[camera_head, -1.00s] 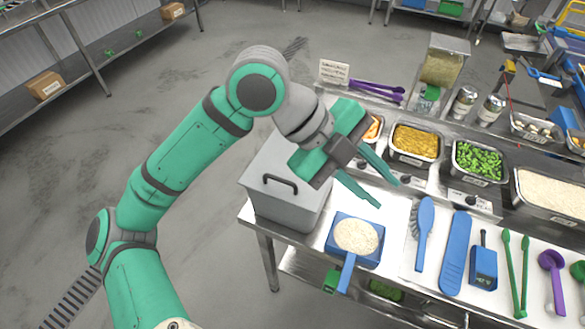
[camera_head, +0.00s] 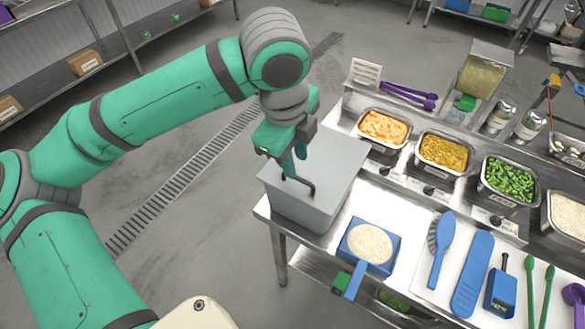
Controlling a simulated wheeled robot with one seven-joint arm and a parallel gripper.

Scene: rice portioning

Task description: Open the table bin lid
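The table bin is a grey box (camera_head: 290,212) at the left end of the steel counter. Its flat grey lid (camera_head: 338,158) lies closed on top, with a dark bar handle (camera_head: 309,189) near the front left edge. My gripper (camera_head: 294,166) points down at the handle from above, with its green fingertips right at it. One finger hides part of the handle. I cannot tell whether the fingers are closed on it or only around it.
A blue scoop of rice (camera_head: 370,245) lies right of the bin. Food pans, including one of orange pieces (camera_head: 385,127), stand behind it. A blue brush (camera_head: 441,248) and other tools lie on the right. The floor to the left is open.

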